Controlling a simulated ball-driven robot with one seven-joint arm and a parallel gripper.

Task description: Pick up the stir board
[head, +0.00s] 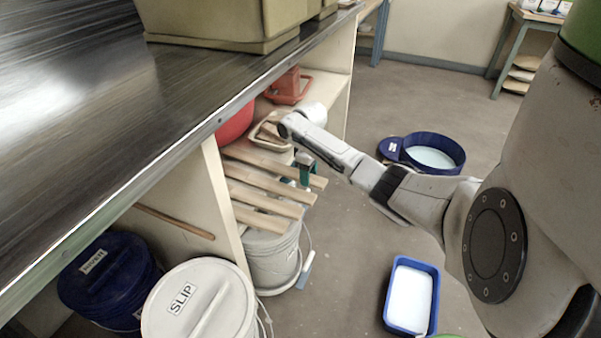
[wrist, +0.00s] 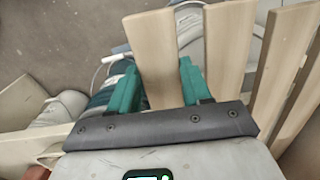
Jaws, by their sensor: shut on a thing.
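A pale wooden stir board (wrist: 152,45) lies between the two green fingers of my gripper (wrist: 158,85) in the wrist view. The fingers are shut on its sides. In the head view my gripper (head: 304,170) is at the farthest of several similar boards, and this board (head: 255,162) sticks out from the shelf side over a grey bucket (head: 272,252). Other boards (wrist: 229,40) lie close beside the held one, to its right in the wrist view. I cannot tell whether the held board is clear of its support.
A lidded bucket marked SLIP (head: 200,305) and a dark blue one (head: 108,280) stand under the bench (head: 80,90). A blue tray (head: 411,297) and a round blue tub (head: 435,152) are on the floor. The bench edge runs close to the boards. Open floor lies between tub and tray.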

